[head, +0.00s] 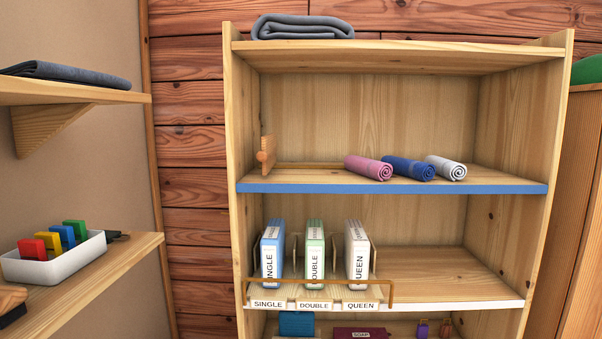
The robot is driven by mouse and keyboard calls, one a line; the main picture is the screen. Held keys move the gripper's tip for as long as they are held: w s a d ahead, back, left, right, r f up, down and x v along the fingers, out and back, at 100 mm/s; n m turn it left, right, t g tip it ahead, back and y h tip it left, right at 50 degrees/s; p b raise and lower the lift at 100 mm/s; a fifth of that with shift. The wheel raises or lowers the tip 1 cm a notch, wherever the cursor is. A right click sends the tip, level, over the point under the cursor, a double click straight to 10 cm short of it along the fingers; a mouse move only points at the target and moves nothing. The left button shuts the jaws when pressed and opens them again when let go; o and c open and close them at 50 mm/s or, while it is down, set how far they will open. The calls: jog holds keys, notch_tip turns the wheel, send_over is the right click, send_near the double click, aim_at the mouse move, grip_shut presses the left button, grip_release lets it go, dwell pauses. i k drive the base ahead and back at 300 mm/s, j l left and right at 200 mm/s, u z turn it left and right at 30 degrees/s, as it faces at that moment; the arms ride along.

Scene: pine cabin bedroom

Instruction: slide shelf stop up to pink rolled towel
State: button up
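The shelf stop (267,156) is a light wooden upright piece with a round knob on it. It stands at the left end of the blue-edged shelf (300,184), close to the left side wall. The pink rolled towel (366,168) lies on the same shelf, right of the stop, with a clear gap of bare shelf between them. A blue rolled towel (407,168) and a white rolled towel (445,168) lie side by side just right of the pink one. My gripper is not in view.
Below, blue, green and white bedding packs (313,258) stand between dividers behind labels. A thin brown rail (391,291) runs along that shelf's front. A folded grey towel (302,27) lies on top. At left, a wall shelf holds a white tray (60,265) of coloured clips.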

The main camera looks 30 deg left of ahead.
aim_at(268, 154)
jog(key=u, duration=1.8)
